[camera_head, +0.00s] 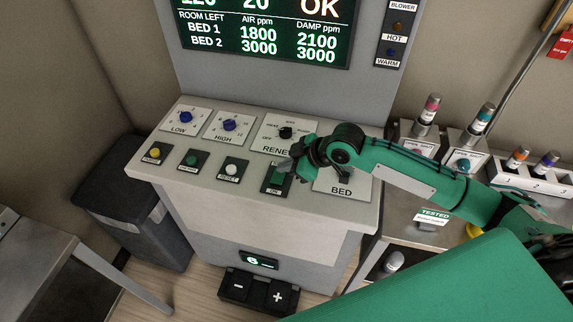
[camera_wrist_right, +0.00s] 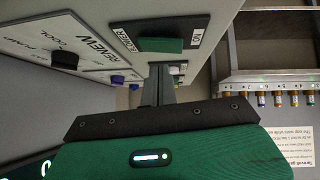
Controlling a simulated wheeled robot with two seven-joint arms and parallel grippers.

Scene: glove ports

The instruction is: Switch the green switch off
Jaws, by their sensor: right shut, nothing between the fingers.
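The green switch (camera_head: 276,179) sits on a dark plate near the front edge of the sloped console, with an ON label below it. It also shows in the right wrist view (camera_wrist_right: 160,45), where the plate reads BLOWER on one side and ON on the other. I cannot tell which way its rocker is tipped. My right gripper (camera_head: 296,172) is shut and empty, just to the right of the switch in the head view. In the right wrist view its fingertips (camera_wrist_right: 159,72) are close to the switch; contact is unclear. My left gripper is not in view.
A white RESET button (camera_head: 232,169), a green button (camera_head: 191,159) and a yellow button (camera_head: 154,153) line the same front row. The RENEW knob (camera_head: 285,132) and two blue knobs sit behind. A display (camera_head: 265,40) stands above. Racks with coloured vials are at right.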

